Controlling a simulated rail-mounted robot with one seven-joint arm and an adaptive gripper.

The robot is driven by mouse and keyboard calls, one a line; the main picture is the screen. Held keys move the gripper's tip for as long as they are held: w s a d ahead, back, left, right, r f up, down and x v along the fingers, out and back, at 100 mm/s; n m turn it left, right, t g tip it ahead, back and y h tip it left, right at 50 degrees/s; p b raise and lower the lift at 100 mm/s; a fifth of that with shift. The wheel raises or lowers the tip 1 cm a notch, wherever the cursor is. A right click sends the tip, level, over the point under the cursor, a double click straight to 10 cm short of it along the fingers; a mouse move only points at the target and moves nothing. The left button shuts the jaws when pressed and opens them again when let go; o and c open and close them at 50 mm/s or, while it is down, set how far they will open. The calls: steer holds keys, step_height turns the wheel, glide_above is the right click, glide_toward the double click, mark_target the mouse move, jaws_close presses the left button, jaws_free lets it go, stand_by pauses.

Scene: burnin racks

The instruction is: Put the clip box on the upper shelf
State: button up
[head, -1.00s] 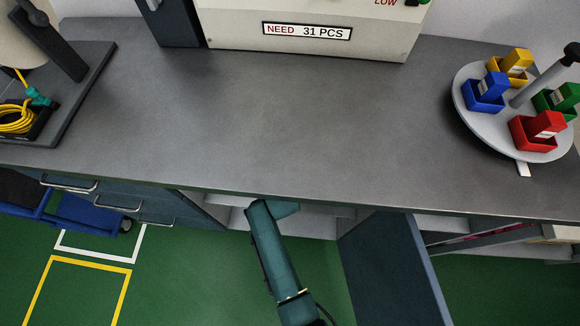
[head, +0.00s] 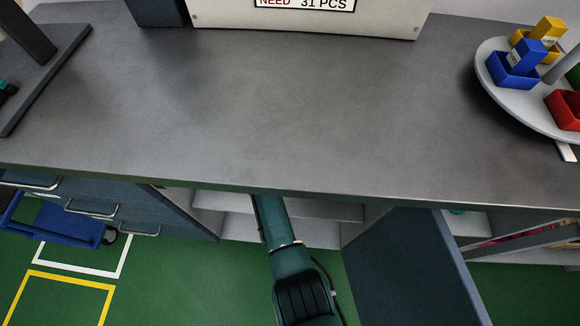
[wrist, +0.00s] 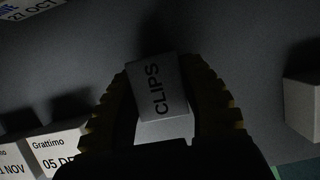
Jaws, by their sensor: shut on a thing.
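The clip box is a small pale box lettered CLIPS (wrist: 160,100), seen in the wrist view. My gripper (wrist: 163,68) is shut on it, with one ridged yellowish finger on each side. I cannot tell whether the box touches the dim grey surface behind it. In the head view my arm reaches under the counter into an open cabinet, and the countertop hides my gripper and the box. The cabinet's upper shelf (head: 335,211) shows as a pale strip just under the counter edge.
The wrist view shows white labelled boxes at lower left (wrist: 58,145), a label at top left and a pale box (wrist: 302,108) at the right edge. In the head view the open cabinet door (head: 410,265) stands right of my arm, and the drawers (head: 100,200) stand left.

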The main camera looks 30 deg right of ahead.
steer(key=shift+w+f, duration=0.1)
steer(key=shift+f, duration=0.05)
steer(key=o, duration=1.1)
steer(key=shift+r, duration=0.2)
steer(key=p+v, duration=0.5)
steer(key=v, duration=0.1)
steer(key=shift+r+p, duration=0.15)
steer(key=shift+p, duration=0.15)
steer(key=s+a+p, duration=0.1)
steer(key=s+a, duration=0.1)
steer(key=s, duration=0.1)
steer(key=s+a+p, duration=0.2)
steer(key=s, duration=0.1)
steer(key=s+a+f+p, duration=0.1)
steer(key=s+a+p, duration=0.1)
steer(key=s, duration=0.2)
steer(key=shift+s+a, duration=0.1)
steer(key=shift+f, duration=0.1)
